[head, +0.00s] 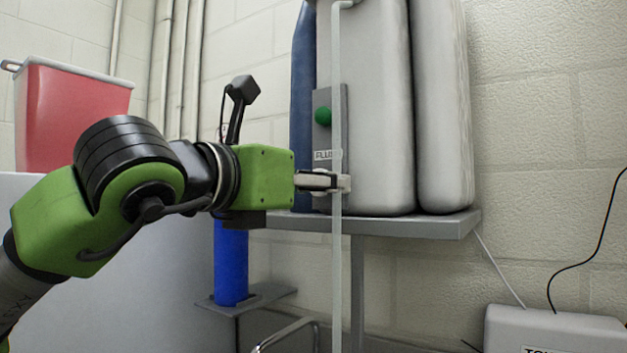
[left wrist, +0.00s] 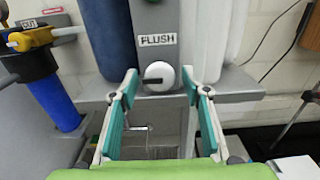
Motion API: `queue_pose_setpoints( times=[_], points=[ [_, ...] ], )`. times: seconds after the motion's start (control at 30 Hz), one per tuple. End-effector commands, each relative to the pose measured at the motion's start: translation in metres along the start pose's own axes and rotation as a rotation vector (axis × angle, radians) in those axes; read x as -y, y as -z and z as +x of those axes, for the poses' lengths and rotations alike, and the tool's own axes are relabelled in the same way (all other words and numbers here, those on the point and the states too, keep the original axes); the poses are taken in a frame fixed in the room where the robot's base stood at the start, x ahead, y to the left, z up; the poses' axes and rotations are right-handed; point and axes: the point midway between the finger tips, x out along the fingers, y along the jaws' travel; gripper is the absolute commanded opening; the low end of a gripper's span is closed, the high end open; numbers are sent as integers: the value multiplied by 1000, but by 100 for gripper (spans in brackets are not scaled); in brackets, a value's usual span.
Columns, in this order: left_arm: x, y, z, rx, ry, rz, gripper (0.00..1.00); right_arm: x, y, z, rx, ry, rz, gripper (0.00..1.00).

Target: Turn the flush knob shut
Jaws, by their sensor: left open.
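The flush knob (left wrist: 160,77) is a round white knob with a short dark bar lying nearly level across its left part. It sits on a grey plate just below the FLUSH label (left wrist: 157,40), which also shows in the head view (head: 327,155). In the left wrist view my left gripper (left wrist: 159,84) is open, with its fingertips to the left and right of the knob; I cannot tell whether they touch it. In the head view my left gripper (head: 342,183) reaches in from the left, below the label, and the knob is not clearly visible there. My right gripper is not in view.
A pale upright pipe (head: 337,100) crosses the view at the fingertips. A green ball (head: 323,115) is above the label. White tanks (head: 372,100) stand on a grey shelf (head: 405,226). A blue filter (head: 231,262) hangs lower left, and a red bin (head: 72,118) is at far left.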

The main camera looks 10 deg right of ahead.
Motion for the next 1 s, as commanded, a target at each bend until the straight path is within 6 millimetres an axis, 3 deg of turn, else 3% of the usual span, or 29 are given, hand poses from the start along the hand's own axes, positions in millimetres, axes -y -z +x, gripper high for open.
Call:
queue_pose_setpoints(
  times=[0.07,0.2,0.23,0.67,1.0],
  points=[
    [0,0,0,0,0,0,43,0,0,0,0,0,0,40],
    [0,0,0,0,0,0,10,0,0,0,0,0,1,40],
    [0,0,0,0,0,0,6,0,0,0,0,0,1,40],
    [0,1,-1,1,-1,59,6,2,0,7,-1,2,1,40],
    [0,2,-1,3,-2,308,6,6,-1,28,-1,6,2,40]
  ],
)
